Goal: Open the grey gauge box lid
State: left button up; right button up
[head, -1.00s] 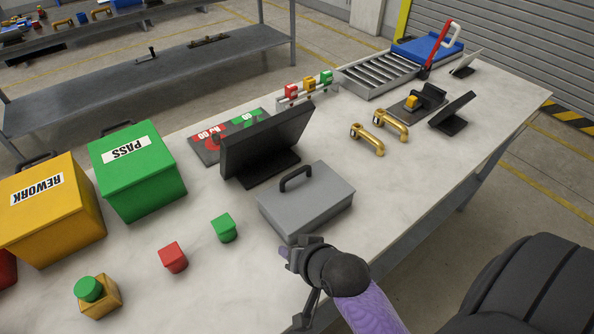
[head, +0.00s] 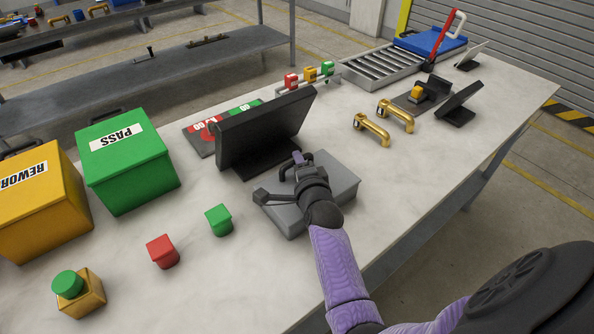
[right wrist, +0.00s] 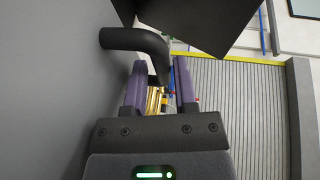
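The grey gauge box (head: 342,183) sits on the table in the middle of the head view, and its lid looks shut. My right gripper (head: 297,160) is over the box and hides much of its top. In the right wrist view the lid is the flat grey surface (right wrist: 45,100) on the left. The dark bent handle (right wrist: 130,39) reaches between the fingertips of my right gripper (right wrist: 160,68). The fingers are apart, with a gap visible beside the handle, so the grip looks open. My left gripper is not in view.
A black monitor (head: 262,128) stands just behind the box. A green block (head: 219,220) and a red block (head: 163,252) lie to the left, before the green PASS bin (head: 130,168). Brass handles (head: 372,130) lie to the right. The table (head: 415,180) right of the box is clear.

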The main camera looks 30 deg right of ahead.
jog(key=shift+w+d+f, duration=0.1)
jog(key=shift+w+d, duration=0.15)
jog(key=shift+w, duration=0.4)
grip_shut()
dwell(1.0)
